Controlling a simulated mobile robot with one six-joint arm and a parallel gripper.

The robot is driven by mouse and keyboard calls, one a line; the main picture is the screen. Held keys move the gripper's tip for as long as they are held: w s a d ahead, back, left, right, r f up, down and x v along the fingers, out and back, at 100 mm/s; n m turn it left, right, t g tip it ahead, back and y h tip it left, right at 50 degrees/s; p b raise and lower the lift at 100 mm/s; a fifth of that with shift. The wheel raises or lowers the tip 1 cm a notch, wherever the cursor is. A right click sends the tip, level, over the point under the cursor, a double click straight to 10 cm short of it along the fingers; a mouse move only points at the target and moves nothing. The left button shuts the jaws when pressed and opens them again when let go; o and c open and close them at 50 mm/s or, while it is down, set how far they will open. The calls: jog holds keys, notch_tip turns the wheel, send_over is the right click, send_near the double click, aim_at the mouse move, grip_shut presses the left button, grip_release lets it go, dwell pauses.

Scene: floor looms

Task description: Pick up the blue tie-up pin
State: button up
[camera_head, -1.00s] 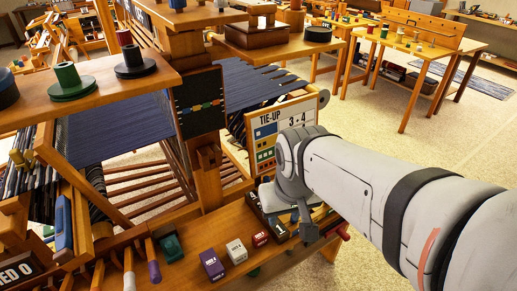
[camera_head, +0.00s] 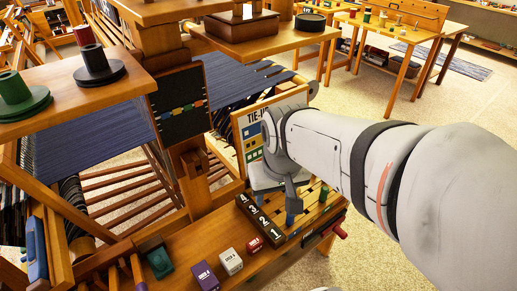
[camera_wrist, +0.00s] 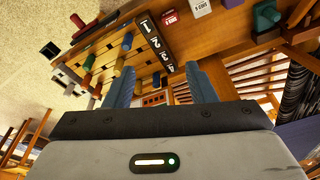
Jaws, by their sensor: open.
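A blue tie-up pin (camera_wrist: 127,41) stands in the wooden pin board (camera_wrist: 108,57) in the wrist view, near the board's numbered strip. The blue pin lies beyond the left fingertip, not between the fingers. In the head view my gripper (camera_head: 291,203) is over the pin board (camera_head: 318,212), and my arm hides part of it.
A black numbered strip (camera_head: 260,220) edges the board. Purple (camera_head: 206,276), white (camera_head: 231,261) and red (camera_head: 255,246) blocks lie on the bench to its left. A tie-up card (camera_head: 252,140) stands behind my gripper. The loom frame rises at left.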

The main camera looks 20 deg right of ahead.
jog(key=w+d+f+m+g+b, duration=0.15)
jog(key=w+d+f+b, duration=0.35)
jog(key=f, duration=0.5)
jog(key=m+b, duration=0.3)
send_near(290, 221)
jog(key=shift+w+d+f+g, duration=0.1)
jog(key=shift+w+d+g, duration=0.15)
jog(key=shift+w, duration=0.2)
jog(key=shift+w+d+f+g, duration=0.1)
jog(key=shift+w+d+g, duration=0.15)
jog(key=shift+w, duration=0.25)
jog(key=f, duration=0.4)
jog(key=f+b, duration=0.1)
jog(key=f, duration=0.2)
jog(key=shift+w+a+f, duration=0.1)
jog(key=shift+w+f, duration=0.15)
jog(key=shift+f, duration=0.15)
jog(key=c, duration=1.1)
